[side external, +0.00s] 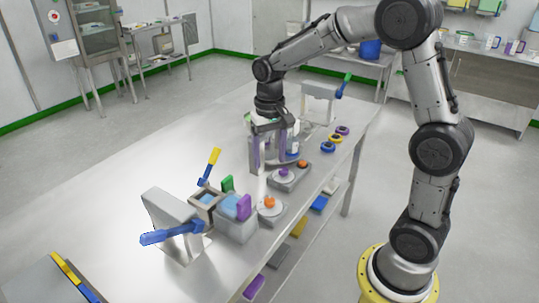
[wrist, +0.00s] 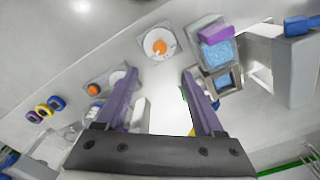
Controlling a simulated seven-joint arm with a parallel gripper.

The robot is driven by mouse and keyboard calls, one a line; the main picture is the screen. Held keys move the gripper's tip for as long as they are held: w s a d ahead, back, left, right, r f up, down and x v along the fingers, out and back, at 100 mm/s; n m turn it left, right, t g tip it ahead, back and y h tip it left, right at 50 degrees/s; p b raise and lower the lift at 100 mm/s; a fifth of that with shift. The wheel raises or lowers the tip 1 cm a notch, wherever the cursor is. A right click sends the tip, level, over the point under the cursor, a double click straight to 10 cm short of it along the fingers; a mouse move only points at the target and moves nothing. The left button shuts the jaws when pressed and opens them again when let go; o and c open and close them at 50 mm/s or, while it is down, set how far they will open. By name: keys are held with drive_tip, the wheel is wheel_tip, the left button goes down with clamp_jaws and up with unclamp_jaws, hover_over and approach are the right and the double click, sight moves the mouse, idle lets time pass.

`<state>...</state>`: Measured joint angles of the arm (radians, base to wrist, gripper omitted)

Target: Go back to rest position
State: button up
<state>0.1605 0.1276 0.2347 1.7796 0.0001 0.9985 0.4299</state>
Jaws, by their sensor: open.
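My gripper (side external: 269,160) is open, its two purple fingers apart and pointing down over the far half of the steel table (side external: 110,205). In the wrist view the gripper (wrist: 160,75) shows nothing clasped between its fingers. In the side view a grey fixture stands close around or behind the fingers; whether they touch it I cannot tell. My arm is bent, reaching out over the table.
A grey bin holding blue material (wrist: 218,53) and a blue-handled press (side external: 172,232) stand nearer the camera. Coloured rings (side external: 335,138) lie beyond.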

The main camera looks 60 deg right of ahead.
drive_tip(key=s+a+r+n+t, duration=0.2)
drive_tip(key=s+a+r+t, duration=0.15)
drive_tip(key=s+r, duration=0.55)
drive_tip(key=s+a+n+t, duration=0.1)
drive_tip(key=s+n, duration=0.1)
drive_tip(key=s, duration=0.4)
drive_tip(key=s+a+f+n+t, duration=0.1)
drive_tip(key=s+n, duration=0.1)
drive_tip(key=s, duration=0.3)
drive_tip(key=shift+s+a+n, duration=0.25)
drive_tip(key=shift+s+n, duration=0.1)
drive_tip(key=shift+n, duration=0.05)
